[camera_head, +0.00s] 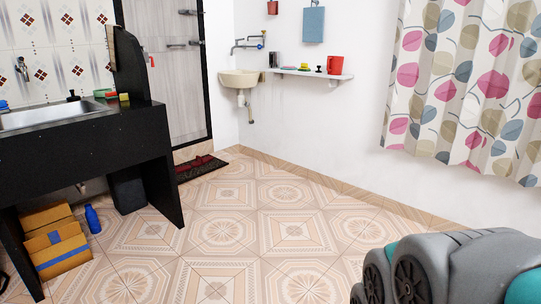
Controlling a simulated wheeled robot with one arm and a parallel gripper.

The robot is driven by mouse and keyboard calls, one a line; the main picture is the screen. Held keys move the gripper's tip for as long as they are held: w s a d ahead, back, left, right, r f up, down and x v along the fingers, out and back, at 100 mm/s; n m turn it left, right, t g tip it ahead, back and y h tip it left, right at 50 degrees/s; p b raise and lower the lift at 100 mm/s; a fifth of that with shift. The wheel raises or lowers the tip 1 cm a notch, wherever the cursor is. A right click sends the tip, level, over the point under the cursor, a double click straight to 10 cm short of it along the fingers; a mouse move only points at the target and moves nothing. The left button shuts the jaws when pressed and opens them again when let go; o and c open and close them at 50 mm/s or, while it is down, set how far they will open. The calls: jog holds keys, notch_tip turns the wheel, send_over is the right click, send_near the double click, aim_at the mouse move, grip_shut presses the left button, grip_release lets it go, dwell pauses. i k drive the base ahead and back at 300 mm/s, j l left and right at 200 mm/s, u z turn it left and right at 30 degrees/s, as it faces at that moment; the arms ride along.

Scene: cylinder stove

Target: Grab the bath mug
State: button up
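A red mug (335,65), likely the bath mug, stands upright at the right end of a small white wall shelf (307,74) on the far wall. Its handle is on the right side. It is far from me across the room. Part of my grey and teal arm shows at the lower right, but my gripper is not in view.
A wash basin (242,80) with a tap is left of the shelf. Several small items sit on the shelf. A black counter with a sink (45,116) stands at left, with boxes (57,247) and a blue bottle (93,218) below. The tiled floor is clear. A curtain (465,90) hangs right.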

aim_at(335, 63)
jog(key=i, duration=2.85)
